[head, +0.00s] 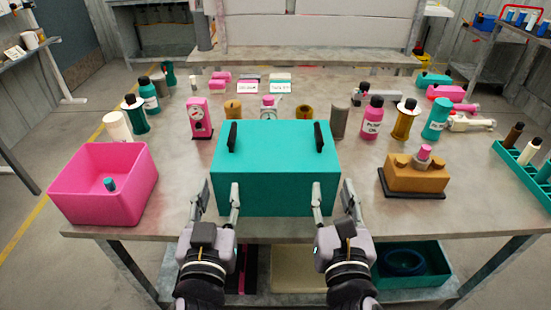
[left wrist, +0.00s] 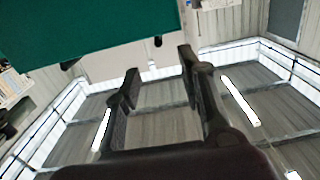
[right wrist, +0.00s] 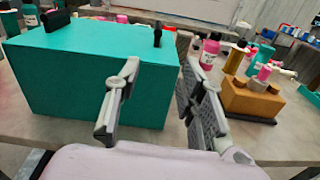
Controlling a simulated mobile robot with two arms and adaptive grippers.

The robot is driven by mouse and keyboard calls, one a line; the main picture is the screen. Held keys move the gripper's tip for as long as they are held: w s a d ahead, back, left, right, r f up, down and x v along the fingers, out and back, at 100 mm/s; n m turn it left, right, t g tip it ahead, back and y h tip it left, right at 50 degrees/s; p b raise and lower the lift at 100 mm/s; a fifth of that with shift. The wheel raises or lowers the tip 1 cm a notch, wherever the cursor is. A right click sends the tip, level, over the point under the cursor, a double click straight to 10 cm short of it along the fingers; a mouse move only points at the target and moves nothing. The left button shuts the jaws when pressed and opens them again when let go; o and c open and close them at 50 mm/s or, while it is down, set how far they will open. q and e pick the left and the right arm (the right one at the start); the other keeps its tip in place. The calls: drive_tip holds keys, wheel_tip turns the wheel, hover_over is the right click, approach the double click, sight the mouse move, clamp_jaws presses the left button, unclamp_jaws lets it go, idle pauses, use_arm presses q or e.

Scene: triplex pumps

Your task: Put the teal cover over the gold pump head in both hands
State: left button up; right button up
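The teal cover (head: 275,190) is a large box with two black handles, a left one (head: 232,137) and a right one (head: 319,136), on its top. It sits at the middle front of the table. The gold pump head (head: 417,179) stands to its right on a black base, uncovered, with a pink-capped part on top. My left gripper (head: 219,192) is open and empty at the cover's front left corner. My right gripper (head: 333,191) is open and empty at its front right corner; its left finger overlaps the cover (right wrist: 85,85). I cannot tell whether either touches it.
A pink bin (head: 105,190) stands at the left. A teal rack (head: 525,170) is at the right edge. Bottles, including a pink one (head: 372,120), and other parts stand behind the cover. Bare table lies between the cover and the gold pump head.

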sight(230, 143)
use_arm(q)
drive_tip(key=shift+d+r, duration=0.2)
drive_tip(key=shift+r, duration=0.2)
use_arm(e)
drive_tip(key=shift+a+r+n, duration=0.2)
drive_tip(key=shift+r+n, duration=0.15)
drive_tip(key=shift+n, duration=0.05)
